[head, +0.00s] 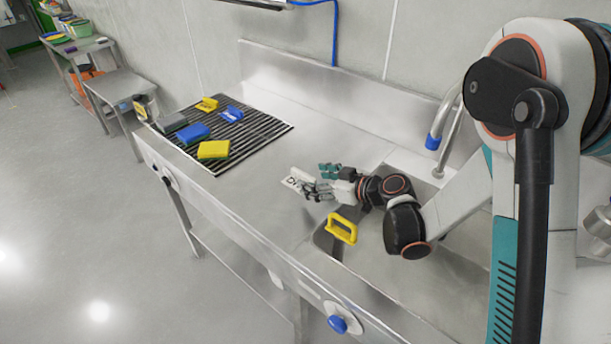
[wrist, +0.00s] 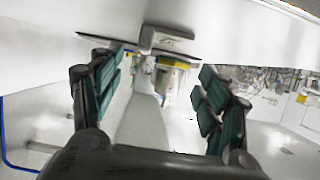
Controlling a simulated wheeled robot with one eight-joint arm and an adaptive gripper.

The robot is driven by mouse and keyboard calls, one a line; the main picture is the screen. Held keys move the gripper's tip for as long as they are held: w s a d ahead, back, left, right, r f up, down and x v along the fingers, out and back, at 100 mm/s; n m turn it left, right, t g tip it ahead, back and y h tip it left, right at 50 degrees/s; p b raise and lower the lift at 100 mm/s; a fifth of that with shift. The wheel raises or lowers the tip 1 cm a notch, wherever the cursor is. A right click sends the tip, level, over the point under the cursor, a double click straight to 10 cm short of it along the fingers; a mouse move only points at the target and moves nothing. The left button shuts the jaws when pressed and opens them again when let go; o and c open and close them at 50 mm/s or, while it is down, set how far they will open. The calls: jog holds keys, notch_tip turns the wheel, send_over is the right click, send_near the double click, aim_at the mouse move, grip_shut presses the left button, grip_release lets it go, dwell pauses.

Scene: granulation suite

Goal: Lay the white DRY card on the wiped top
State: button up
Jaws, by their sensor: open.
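The white card (head: 291,183) shows in the head view beside my fingertips, with a dark letter D visible and the rest hidden by the fingers. It appears to be on or just over the bare steel top (head: 245,185); I cannot tell whether it touches. My gripper (head: 318,182) is open, reaching left from above the sink edge, its fingers at the card's right side. In the wrist view its teal-padded fingers (wrist: 160,95) stand wide apart with nothing clamped between them. A pale block (wrist: 167,39) shows beyond them; I cannot tell whether it belongs to the card.
A yellow handled tool (head: 342,228) stands by the sink, just below my gripper. A ribbed black mat (head: 262,128) holds yellow, blue and grey blocks at the far left. A faucet (head: 440,130) rises behind. The steel between mat and card is clear.

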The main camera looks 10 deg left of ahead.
jog(key=p+v, duration=0.1)
jog(key=v, duration=0.5)
jog(key=shift+s+d, duration=0.1)
jog(key=shift+d, duration=0.15)
jog(key=shift+r, duration=0.1)
jog(key=shift+d+r, duration=0.1)
jog(key=shift+r, duration=0.1)
jog(key=s+d+r+m+h, duration=0.5)
jog(key=s+d+r+m, duration=0.1)
jog(key=s+d, duration=0.5)
jog(key=s+d+r+m+h, duration=0.5)
jog(key=s+d+r+h, duration=0.1)
jog(key=s+d, duration=0.5)
jog(key=shift+s+d+r+m, duration=0.2)
jog(key=shift+s+r+m, duration=0.2)
jog(key=shift+s+r, duration=0.6)
jog(key=shift+s+f, duration=0.2)
jog(key=shift+f, duration=0.05)
